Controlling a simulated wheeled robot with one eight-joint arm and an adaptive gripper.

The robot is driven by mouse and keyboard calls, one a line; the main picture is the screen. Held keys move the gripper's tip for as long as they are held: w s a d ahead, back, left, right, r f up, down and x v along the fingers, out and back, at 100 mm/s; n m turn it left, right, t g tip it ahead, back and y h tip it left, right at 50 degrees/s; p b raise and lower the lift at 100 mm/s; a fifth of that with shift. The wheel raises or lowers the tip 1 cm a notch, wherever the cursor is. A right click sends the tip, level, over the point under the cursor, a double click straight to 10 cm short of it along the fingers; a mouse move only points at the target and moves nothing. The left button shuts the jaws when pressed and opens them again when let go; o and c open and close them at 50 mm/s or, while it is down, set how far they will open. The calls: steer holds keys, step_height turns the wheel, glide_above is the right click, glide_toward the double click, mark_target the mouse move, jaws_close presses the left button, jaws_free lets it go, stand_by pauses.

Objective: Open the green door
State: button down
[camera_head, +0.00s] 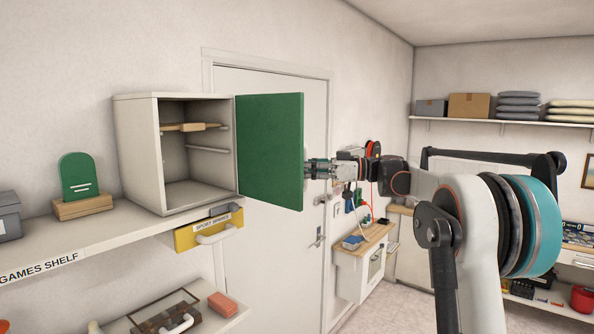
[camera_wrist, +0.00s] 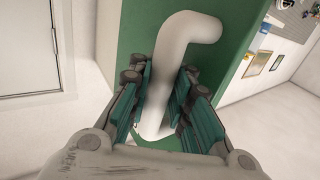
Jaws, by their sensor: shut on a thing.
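The green door (camera_head: 270,150) stands swung open on the right side of a white cabinet (camera_head: 134,150) on the shelf. Its inner face and the cabinet's inside show in the head view. In the wrist view the green door (camera_wrist: 130,38) fills the middle, with a white bent handle (camera_wrist: 172,60) on it. My gripper (camera_wrist: 165,95) has its teal-padded fingers on both sides of the handle and is shut on it. In the head view my gripper (camera_head: 318,168) is at the door's right edge, its fingertips partly hidden behind the door.
A wooden bar (camera_head: 190,127) lies across inside the cabinet. A green sign on a wooden base (camera_head: 82,205) stands left of the cabinet. A white room door (camera_head: 250,240) is behind.

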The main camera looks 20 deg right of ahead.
steer(key=shift+d, duration=0.2)
steer(key=c, duration=1.9)
jaws_free()
steer(key=shift+o, duration=1.1)
steer(key=shift+s+d, duration=0.3)
steer(key=shift+d, duration=0.25)
steer(key=shift+w+a, duration=0.15)
steer(key=shift+a, duration=0.2)
steer(key=v, duration=1.2)
steer(key=shift+d, duration=0.2)
